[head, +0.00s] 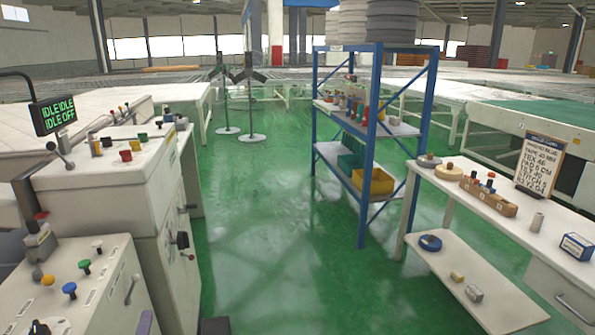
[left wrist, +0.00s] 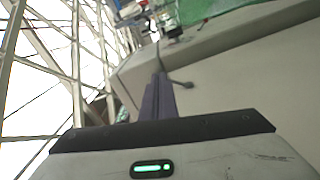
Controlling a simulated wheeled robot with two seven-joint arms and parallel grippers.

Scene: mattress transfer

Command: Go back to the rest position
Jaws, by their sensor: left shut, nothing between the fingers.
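I cannot tell whether the fingers touch anything. My right gripper is not in view.
White control cabinets (head: 100,185) with coloured knobs stand close on the left, below a display (head: 57,115). A blue shelf rack (head: 362,200) stands ahead. A white bench (head: 500,210) is on the right. The green floor (head: 265,240) between them is open.

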